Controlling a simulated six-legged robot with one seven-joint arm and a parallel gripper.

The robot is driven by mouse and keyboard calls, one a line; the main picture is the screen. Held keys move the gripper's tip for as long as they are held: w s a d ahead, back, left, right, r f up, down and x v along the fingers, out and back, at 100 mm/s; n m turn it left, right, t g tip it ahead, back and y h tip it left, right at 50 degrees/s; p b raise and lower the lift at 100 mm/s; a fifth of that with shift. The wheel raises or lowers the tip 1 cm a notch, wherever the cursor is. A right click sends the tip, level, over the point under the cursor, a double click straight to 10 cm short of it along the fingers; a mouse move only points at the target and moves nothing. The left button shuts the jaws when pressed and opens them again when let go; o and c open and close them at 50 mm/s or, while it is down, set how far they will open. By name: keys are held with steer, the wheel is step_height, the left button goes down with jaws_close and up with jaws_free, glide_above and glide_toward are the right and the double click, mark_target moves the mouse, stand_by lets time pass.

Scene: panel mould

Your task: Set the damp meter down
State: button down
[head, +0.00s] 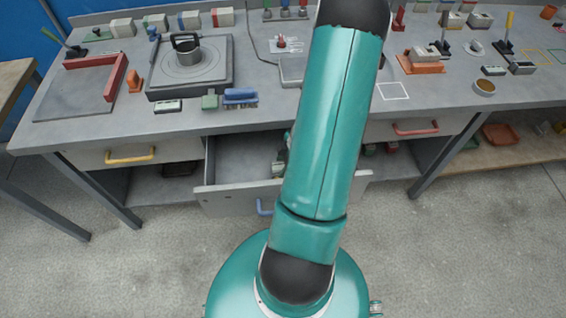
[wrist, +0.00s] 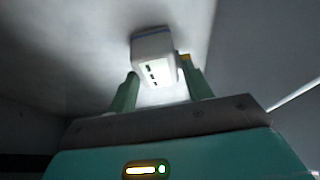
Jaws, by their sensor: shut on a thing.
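In the wrist view, my gripper (wrist: 158,76) has its two green fingers shut on a small white box with dark slots, which I take to be the damp meter (wrist: 154,58). A pale grey surface lies close behind the meter. I cannot tell whether the meter touches it. In the head view, my arm comes down over the open drawer (head: 232,170) below the bench top. My arm hides most of the gripper and the drawer's right part. The visible left part of the drawer is empty.
The drawer's front panel (head: 225,199) juts out towards me. Closed drawers flank it.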

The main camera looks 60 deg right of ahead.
steer(key=shift+f, duration=0.1)
steer(key=c, duration=0.6)
jaws_free()
steer(key=v, duration=1.2)
